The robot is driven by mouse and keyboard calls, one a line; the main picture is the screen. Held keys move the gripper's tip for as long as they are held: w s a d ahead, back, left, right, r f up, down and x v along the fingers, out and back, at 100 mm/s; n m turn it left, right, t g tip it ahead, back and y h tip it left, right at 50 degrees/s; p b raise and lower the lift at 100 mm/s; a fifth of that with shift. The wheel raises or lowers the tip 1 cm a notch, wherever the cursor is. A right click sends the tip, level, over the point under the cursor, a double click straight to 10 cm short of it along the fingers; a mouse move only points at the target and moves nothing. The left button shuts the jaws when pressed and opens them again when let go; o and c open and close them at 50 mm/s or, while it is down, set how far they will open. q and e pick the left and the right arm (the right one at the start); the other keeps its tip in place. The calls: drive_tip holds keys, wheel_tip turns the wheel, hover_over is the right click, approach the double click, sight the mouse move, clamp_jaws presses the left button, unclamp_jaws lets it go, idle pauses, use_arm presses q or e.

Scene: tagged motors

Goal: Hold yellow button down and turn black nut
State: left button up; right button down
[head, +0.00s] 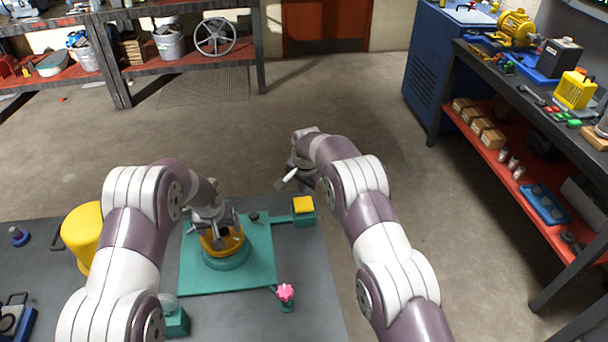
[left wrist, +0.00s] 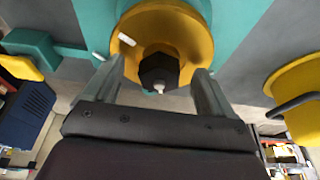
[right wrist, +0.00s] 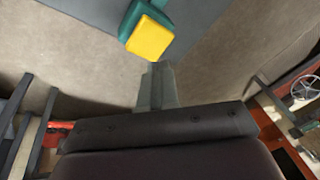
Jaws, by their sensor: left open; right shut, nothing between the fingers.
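The yellow button (head: 303,204) sits on a teal block at the right edge of the teal plate; it also shows in the right wrist view (right wrist: 150,38). The black nut (left wrist: 159,70) stands in the middle of a yellow round housing (left wrist: 190,30) on the plate. My left gripper (left wrist: 158,75) is open, with its fingers on either side of the nut; I cannot tell whether they touch it. My right gripper (right wrist: 157,70) is shut and empty. In the head view my right gripper (head: 287,183) is above and beyond the button, apart from it.
The teal plate (head: 265,275) lies on a grey table. A pink knob (head: 286,292) stands near its front right, and a small dark piece (head: 254,217) lies behind the housing. A yellow container (head: 82,232) stands at left. Open floor lies beyond the table.

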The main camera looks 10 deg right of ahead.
drive_tip(key=shift+f, duration=0.4)
